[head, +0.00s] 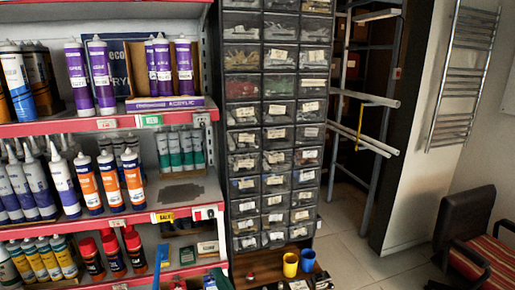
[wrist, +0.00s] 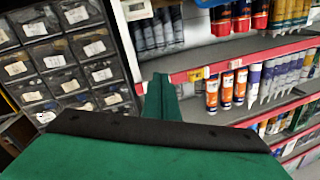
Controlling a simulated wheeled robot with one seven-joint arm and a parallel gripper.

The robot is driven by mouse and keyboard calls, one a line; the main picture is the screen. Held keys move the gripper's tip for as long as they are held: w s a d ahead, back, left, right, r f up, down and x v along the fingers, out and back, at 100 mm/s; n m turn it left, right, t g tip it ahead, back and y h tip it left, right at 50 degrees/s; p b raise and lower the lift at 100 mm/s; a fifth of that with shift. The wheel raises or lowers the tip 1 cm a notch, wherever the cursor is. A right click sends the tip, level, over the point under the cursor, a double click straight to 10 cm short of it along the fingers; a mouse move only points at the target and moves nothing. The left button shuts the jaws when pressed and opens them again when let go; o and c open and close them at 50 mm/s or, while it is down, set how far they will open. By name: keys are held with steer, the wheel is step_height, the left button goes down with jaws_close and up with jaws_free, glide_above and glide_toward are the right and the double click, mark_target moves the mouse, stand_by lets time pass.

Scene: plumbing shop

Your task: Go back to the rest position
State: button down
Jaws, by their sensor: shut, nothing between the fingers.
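My gripper (wrist: 161,95) shows in the wrist view as green fingers together in the middle, beyond a wide green body with a black edge. It is shut and empty, with nothing held between the fingers. It points toward the shelving and the drawer cabinet, which appear upside down in the wrist view. I cannot clearly make out my gripper in the head view. The task names no other object.
Red-edged shelves (head: 107,123) of cartridges stand on the left. A drawer cabinet (head: 263,85) stands beside them. Yellow (head: 290,265) and blue (head: 307,261) cups sit low in front. A chair (head: 470,232) is at right. Tiled floor (head: 350,262) lies open between.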

steer(key=s+d+f+m+h, duration=0.25)
steer(key=s+f, duration=0.55)
steer(key=s, duration=0.4)
steer(key=s+d+f+m+h, duration=0.2)
steer(key=s+d+f+h, duration=0.2)
steer(key=s+f, duration=0.6)
steer(key=s+d+r+n+h, duration=0.1)
steer(key=s+d+r, duration=0.1)
steer(key=s, duration=1)
steer(key=s+d+r+n+h, duration=0.1)
steer(key=s+d+r+n, duration=0.1)
steer(key=s, duration=1.1)
steer(key=shift+s+d+r, duration=0.15)
steer(key=shift+d+r, duration=0.25)
steer(key=shift+r, duration=0.45)
